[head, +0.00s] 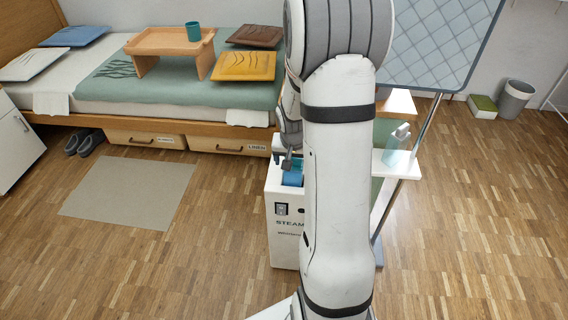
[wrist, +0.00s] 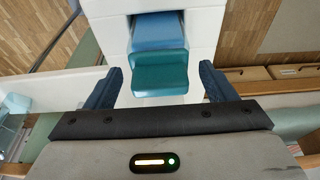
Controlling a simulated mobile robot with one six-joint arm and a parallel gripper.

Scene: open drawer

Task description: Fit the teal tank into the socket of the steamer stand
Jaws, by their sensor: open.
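The white steamer stand (head: 284,235) stands on the floor left of my arm, with "STEAM" lettering on its front. A blue part (head: 292,179) shows in its top, and also in the wrist view (wrist: 157,32). The teal tank (wrist: 160,72) shows directly against the blue part, within the white top of the stand. It looks upright in the opening, but how deep it sits cannot be told. My gripper (wrist: 162,84) is open, with one finger on each side of the tank and a small gap at both sides. In the head view, my gripper (head: 286,161) is just above the stand.
A clear pale-teal bottle (head: 397,148) stands on a white shelf (head: 405,170) right of my arm. A quilted board (head: 430,40) rises behind it. The bed (head: 110,98) with a wooden tray table (head: 165,42) is at the back. Floor left of the stand is clear around a mat (head: 130,192).

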